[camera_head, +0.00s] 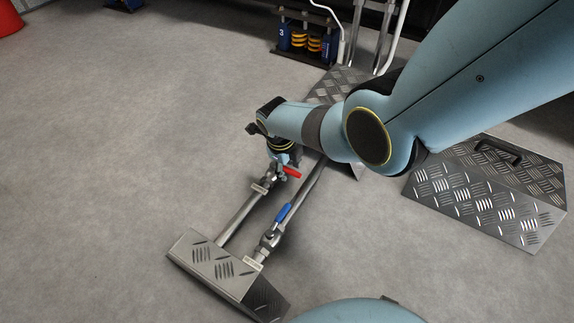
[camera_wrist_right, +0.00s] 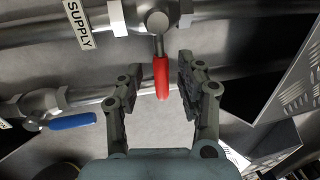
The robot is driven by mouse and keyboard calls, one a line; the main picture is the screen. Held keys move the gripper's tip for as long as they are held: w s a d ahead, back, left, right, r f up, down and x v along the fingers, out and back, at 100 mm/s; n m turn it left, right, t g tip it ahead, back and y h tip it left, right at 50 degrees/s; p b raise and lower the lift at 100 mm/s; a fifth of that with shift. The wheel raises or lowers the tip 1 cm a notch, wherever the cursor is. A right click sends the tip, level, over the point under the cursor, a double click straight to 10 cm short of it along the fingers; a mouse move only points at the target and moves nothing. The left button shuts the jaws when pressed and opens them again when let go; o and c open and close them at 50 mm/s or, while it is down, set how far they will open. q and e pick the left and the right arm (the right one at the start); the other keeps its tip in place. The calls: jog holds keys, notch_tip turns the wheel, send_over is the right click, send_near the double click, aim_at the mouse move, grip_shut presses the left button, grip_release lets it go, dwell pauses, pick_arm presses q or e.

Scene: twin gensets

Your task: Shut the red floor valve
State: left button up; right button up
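The red valve handle (camera_head: 291,172) sits on the farther left floor pipe. In the right wrist view the red handle (camera_wrist_right: 162,78) points down from its valve body (camera_wrist_right: 157,21), across the pipe labelled SUPPLY. My right gripper (camera_head: 281,160) is above this valve in the head view and partly hides it. In the wrist view the right gripper (camera_wrist_right: 160,72) is open, with one finger on each side of the red handle and visible gaps to both. My left gripper is not in view.
A blue valve handle (camera_head: 284,212) lies along the neighbouring pipe, close to the red one. A tread-plate step (camera_head: 211,262) covers the near pipe ends. A tread-plate box (camera_head: 484,205) stands right. Bare floor (camera_head: 110,140) is clear at left.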

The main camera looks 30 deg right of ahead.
jog(key=shift+r, duration=0.1)
notch_tip(320, 180, up, 12)
jog(key=s+a, duration=0.1)
jog(key=a, duration=0.1)
jog(key=shift+f, duration=0.25)
dwell(0.4)
